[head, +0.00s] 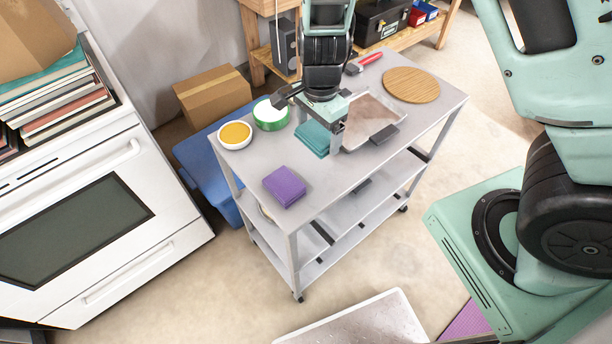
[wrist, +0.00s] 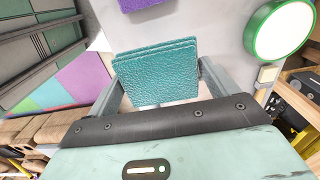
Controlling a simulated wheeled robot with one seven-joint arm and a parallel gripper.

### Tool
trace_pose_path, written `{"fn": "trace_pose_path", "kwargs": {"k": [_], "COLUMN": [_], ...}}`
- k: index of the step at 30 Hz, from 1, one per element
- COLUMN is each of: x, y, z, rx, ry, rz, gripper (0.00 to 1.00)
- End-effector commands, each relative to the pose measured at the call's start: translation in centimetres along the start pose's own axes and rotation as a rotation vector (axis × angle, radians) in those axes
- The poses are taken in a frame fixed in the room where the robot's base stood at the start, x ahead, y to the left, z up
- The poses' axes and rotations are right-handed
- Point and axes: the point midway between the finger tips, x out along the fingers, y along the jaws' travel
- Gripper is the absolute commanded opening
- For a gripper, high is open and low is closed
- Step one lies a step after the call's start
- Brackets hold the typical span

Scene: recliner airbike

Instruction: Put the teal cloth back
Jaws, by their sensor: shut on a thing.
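The teal cloth (head: 312,138) is a folded, textured square over the grey cart top (head: 235,180), near its middle. In the wrist view the cloth (wrist: 157,75) lies between the two fingers of my gripper (wrist: 160,82), which is shut on it. In the head view my gripper (head: 327,137) reaches down from the top of the picture and partly covers the cloth. I cannot tell whether the cloth touches the cart top or is just above it.
A purple folded cloth (head: 284,187) lies near the cart's front corner. A yellow-topped bowl (head: 235,134) and a green-rimmed round container (head: 270,115) stand to the left. A shallow tray (head: 371,118) sits right of my gripper. A round wooden board (head: 411,85) and a red-handled tool (head: 370,58) lie farther back.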

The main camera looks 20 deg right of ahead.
Motion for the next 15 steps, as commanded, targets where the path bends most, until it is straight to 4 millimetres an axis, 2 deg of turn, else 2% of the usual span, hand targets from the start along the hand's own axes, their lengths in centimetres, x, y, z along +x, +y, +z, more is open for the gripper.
{"fn": "trace_pose_path", "kwargs": {"k": [2, 9, 15], "x": [0.6, 4.8, 6.5], "y": [0.1, 0.1, 0.0], "z": [0.0, -0.1, 0.0], "rx": [0.007, 0.010, 0.008], "ry": [0.000, -0.001, -0.001], "rz": [0.002, 0.003, 0.001], "gripper": [0.68, 0.68, 0.68]}}
